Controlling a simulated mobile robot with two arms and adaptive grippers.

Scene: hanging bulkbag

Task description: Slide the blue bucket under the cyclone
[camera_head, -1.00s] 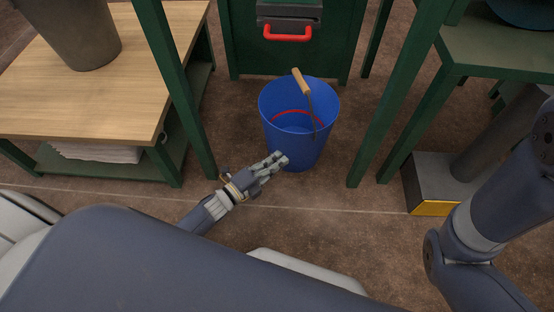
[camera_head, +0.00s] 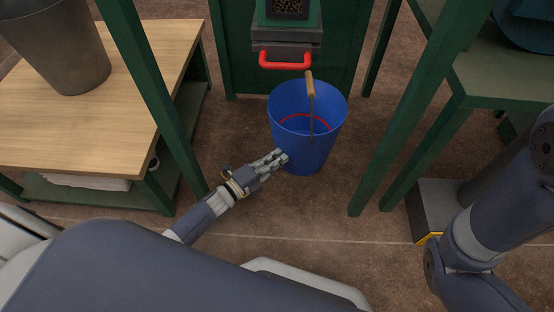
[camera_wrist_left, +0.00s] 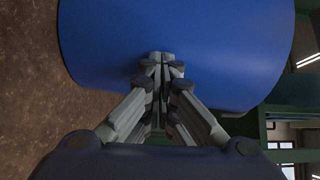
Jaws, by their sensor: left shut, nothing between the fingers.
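The blue bucket (camera_head: 316,152) stands upright on the floor between two green posts, its wire handle with a wooden grip (camera_head: 310,85) raised over the rim. A red curved line shows inside it. My left gripper (camera_head: 283,156) is shut and empty, its fingertips against or very near the bucket's lower left side. In the left wrist view the closed fingers (camera_wrist_left: 162,62) point at the blue wall, which fills the upper picture. Behind the bucket is a dark grey box with a red handle (camera_head: 285,62) on a green cabinet. I cannot make out the cyclone itself. My right gripper is out of view.
The green posts (camera_head: 160,105) (camera_head: 415,125) stand left and right of the bucket. A wooden-topped bench (camera_head: 90,115) with a grey bin (camera_head: 62,50) is at left, a green table (camera_head: 505,80) at right. Bare floor lies between bucket and cabinet.

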